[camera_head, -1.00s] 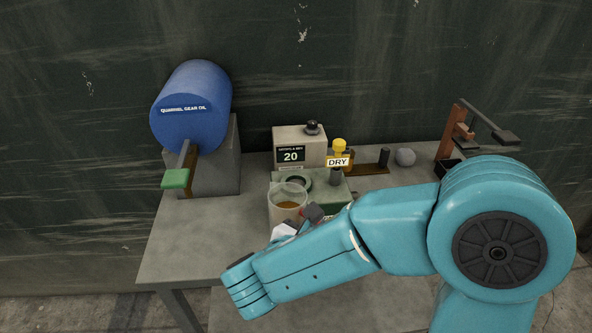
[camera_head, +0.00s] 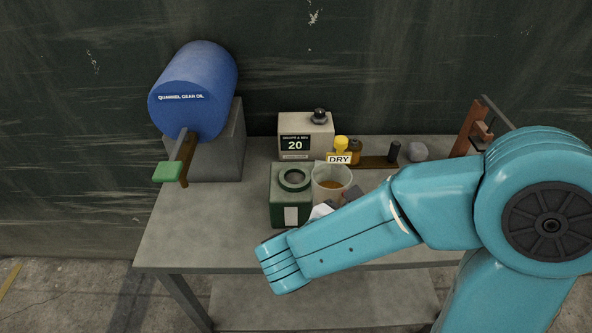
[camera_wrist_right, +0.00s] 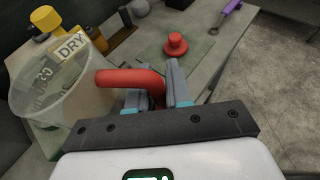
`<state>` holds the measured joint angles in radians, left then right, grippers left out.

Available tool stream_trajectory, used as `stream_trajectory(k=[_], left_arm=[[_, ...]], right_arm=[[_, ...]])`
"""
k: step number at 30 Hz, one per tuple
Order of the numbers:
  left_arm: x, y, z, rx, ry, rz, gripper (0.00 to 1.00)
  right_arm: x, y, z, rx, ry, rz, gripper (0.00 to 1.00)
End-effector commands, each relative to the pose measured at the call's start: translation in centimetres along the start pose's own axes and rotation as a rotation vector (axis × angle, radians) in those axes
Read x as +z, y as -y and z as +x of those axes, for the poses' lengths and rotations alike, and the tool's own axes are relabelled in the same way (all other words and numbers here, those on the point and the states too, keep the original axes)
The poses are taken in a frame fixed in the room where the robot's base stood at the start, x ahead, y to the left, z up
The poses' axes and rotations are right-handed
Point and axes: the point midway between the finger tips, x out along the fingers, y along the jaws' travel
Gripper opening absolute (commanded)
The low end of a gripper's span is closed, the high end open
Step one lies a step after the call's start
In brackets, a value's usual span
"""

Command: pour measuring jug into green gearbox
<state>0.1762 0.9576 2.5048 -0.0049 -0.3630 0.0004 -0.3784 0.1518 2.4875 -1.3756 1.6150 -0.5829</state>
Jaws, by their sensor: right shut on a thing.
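The measuring jug (camera_head: 331,183) is clear, with brown liquid low inside it. It stands about upright, just right of the green gearbox (camera_head: 290,205). The gearbox is a green box with a round ring-shaped opening on top and a pale label on its front. In the right wrist view the jug (camera_wrist_right: 62,108) is at the left, and its red handle (camera_wrist_right: 130,79) runs between the fingers of my right gripper (camera_wrist_right: 152,88), which is shut on it. In the head view my right arm hides most of that gripper. My left gripper is not in view.
A blue oil drum (camera_head: 195,92) with a green-handled tap sits on a grey block at the left. Behind are a box reading 20 (camera_head: 305,137), a yellow-topped bottle (camera_head: 341,146) and a DRY tag. A red knobbed object (camera_wrist_right: 176,45) lies nearby. The table's left front is clear.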

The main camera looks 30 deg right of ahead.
Motion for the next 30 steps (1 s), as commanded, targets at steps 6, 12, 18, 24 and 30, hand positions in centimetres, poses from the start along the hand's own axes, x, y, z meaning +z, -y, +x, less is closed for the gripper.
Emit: stream_trajectory(k=[6, 12, 18, 24, 30], left_arm=[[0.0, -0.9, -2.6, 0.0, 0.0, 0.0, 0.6], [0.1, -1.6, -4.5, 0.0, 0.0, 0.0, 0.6], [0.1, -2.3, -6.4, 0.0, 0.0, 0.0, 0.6], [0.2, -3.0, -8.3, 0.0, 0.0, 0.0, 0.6], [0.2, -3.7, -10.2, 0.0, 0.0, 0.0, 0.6]], right_arm=[[1.7, -0.9, -0.6, -0.033, -0.018, -0.08, 0.0], [2.8, -1.9, -0.7, -0.065, -0.034, -0.159, 0.0], [3.6, -3.3, -0.5, -0.107, -0.056, -0.26, 0.0], [4.5, -4.5, -0.6, -0.146, -0.076, -0.354, 0.0], [5.7, -5.3, -0.9, -0.177, -0.092, -0.431, 0.0]])
